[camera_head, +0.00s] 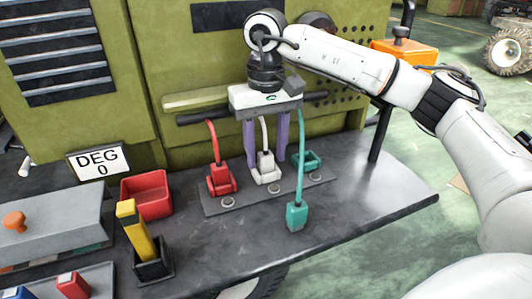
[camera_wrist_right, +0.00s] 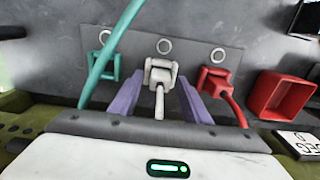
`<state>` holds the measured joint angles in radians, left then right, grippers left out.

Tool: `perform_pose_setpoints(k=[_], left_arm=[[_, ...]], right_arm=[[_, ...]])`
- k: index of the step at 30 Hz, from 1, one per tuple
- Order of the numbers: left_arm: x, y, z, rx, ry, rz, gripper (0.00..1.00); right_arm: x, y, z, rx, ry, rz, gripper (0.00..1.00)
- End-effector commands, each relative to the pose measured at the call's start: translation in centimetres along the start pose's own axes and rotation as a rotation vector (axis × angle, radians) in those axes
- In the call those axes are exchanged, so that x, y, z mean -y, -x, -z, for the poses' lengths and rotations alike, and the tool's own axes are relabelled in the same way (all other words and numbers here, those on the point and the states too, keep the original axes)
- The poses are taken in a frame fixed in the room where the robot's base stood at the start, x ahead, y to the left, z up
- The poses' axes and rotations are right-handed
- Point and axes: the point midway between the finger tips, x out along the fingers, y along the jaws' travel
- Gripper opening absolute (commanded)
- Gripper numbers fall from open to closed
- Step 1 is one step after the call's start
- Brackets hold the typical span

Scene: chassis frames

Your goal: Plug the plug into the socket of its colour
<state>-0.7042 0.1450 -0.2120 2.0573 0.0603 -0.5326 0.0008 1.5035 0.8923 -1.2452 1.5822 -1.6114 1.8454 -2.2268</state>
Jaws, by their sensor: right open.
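My right gripper (camera_head: 266,160) is open, its purple fingers pointing down on either side of the white plug (camera_head: 264,168). In the right wrist view the white plug (camera_wrist_right: 160,76) sits between the fingers with gaps at both sides. It stands in a white socket on the dark socket plate (camera_head: 215,206). The red plug (camera_head: 221,177) stands in the red socket beside it. The teal socket (camera_head: 312,160) looks empty. The teal plug (camera_head: 297,216) is at the front of the plate, its teal cable (camera_head: 301,160) running up past the gripper. My left gripper is out of view.
A red open box (camera_head: 148,197) and a yellow-handled tool in a black holder (camera_head: 153,270) stand to the left of the plate. A "DEG 0" sign (camera_head: 98,163) stands further left. The green machine (camera_head: 170,60) rises behind. The table's right front is clear.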

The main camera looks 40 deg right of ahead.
Motion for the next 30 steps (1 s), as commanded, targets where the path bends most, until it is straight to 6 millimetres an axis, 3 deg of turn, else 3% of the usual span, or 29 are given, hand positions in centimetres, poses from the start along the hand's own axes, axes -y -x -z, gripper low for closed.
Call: perform_pose_setpoints(k=[9, 15, 30], left_arm=[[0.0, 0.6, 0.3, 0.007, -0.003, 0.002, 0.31], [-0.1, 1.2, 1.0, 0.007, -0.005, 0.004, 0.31], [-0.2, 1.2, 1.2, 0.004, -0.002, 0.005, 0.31]], right_arm=[[0.1, 7.0, 0.1, -0.004, 0.001, 0.002, 0.43], [0.1, 10.3, 0.1, -0.002, 0.002, 0.001, 0.43], [0.1, 11.2, 0.0, 0.0, 0.002, 0.001, 0.43]])
